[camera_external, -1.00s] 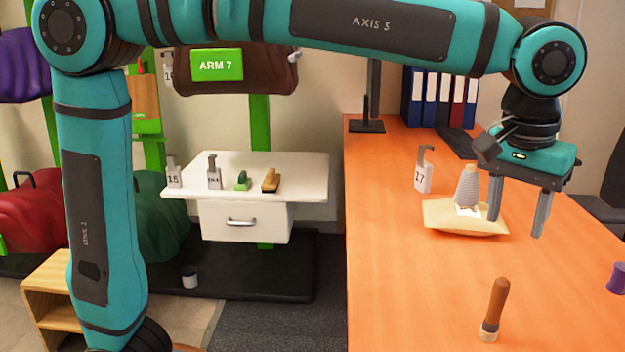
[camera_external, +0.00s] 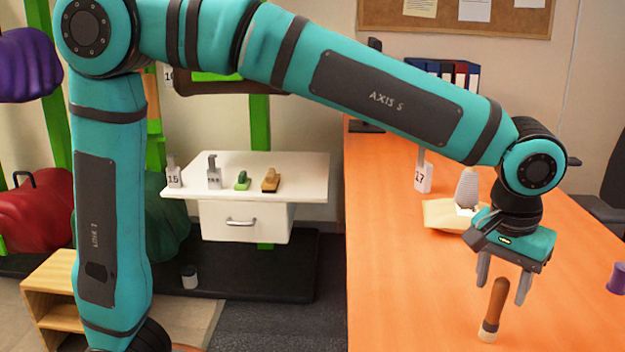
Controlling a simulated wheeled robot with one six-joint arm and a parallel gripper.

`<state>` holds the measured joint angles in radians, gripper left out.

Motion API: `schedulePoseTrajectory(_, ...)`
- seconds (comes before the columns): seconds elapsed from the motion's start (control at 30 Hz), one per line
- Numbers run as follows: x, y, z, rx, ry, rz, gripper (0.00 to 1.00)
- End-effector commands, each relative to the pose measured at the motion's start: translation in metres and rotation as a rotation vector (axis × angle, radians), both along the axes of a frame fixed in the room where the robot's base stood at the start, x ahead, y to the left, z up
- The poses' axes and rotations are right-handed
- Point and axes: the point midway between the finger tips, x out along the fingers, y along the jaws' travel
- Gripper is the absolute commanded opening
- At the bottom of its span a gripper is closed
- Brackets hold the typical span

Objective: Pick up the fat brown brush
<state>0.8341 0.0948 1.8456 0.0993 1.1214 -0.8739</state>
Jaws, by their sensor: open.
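The fat brown brush (camera_external: 495,304) stands upright, slightly tilted, on the orange table (camera_external: 420,290). It has a brown handle and a pale band at its lower end. My gripper (camera_external: 502,290) is open above the brush, fingers pointing down. In the picture, the top of the handle shows between the two fingers. I cannot tell from this one view whether a finger touches it.
A beige cushion (camera_external: 440,212) with a grey cone (camera_external: 467,187) lies behind my gripper. A grey tag marked 17 (camera_external: 422,178) stands behind it. A purple spool (camera_external: 616,278) is at the right edge. The table left of the brush is clear.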

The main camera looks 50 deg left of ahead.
Motion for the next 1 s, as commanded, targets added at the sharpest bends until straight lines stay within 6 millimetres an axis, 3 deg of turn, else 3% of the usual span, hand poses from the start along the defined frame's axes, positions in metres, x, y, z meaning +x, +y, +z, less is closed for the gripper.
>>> schedulePoseTrajectory(0.3,0.003,-0.001,-0.040,0.001,0.002,0.000,0.49)
schedulePoseTrajectory(0.57,0.004,-0.001,-0.046,-0.001,0.001,-0.001,0.49)
schedulePoseTrajectory(0.6,0.004,-0.001,-0.046,-0.001,0.001,-0.001,0.47)
schedulePoseTrajectory(0.83,0.004,-0.001,-0.045,-0.001,0.001,-0.001,0.01)
schedulePoseTrajectory(1.0,0.004,-0.001,-0.045,-0.001,0.001,-0.001,0.00)
